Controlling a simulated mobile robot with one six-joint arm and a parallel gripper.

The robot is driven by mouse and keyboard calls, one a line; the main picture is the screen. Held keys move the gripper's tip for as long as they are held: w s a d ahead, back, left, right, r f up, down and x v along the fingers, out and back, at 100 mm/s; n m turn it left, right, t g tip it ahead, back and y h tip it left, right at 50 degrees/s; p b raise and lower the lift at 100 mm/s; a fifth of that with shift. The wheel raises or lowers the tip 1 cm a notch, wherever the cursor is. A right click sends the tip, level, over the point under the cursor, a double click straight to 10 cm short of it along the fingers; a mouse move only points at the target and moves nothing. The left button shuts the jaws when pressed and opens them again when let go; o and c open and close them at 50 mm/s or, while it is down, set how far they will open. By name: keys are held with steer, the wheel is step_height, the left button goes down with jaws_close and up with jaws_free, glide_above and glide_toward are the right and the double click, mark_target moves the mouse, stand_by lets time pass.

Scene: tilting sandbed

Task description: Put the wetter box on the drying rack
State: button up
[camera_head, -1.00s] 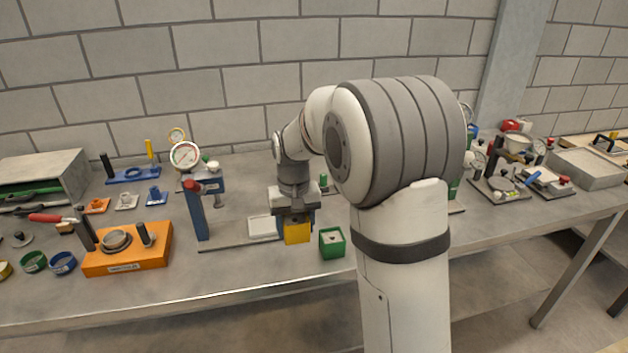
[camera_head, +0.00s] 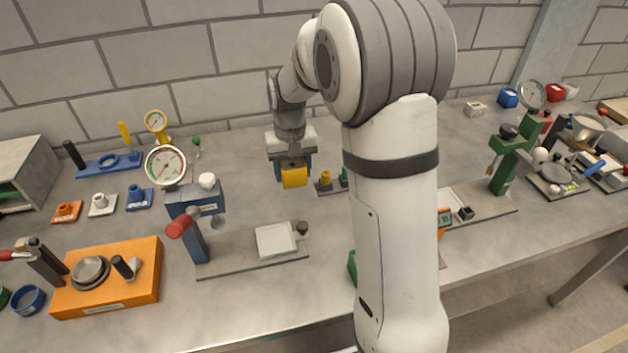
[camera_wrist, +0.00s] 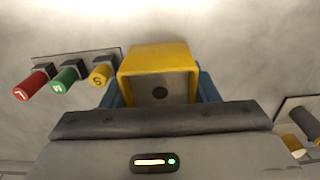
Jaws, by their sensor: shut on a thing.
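My gripper (camera_head: 293,170) is shut on a yellow box (camera_head: 294,177) and holds it toward the back of the bench. In the wrist view the yellow box (camera_wrist: 159,78) shows a hollow side with a dark round spot, between blue fingers. A green box (camera_head: 352,266) sits on the bench nearer the front, mostly hidden behind my arm. I cannot pick out a drying rack for certain in either view. Which box is wetter cannot be told from these frames.
A plate with labelled red, green (camera_wrist: 64,80) and yellow pegs lies close beside the held box. A blue stand (camera_head: 190,225) with a dial gauge and a white tray (camera_head: 276,240) is front left. A green stand (camera_head: 512,158) is right. An orange block (camera_head: 107,277) is far left.

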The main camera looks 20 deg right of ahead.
mark_target(294, 202)
steer(key=shift+s+f, duration=0.1)
steer(key=shift+f, duration=3.9)
steer(key=o, duration=1.2)
steer(key=shift+o, duration=0.2)
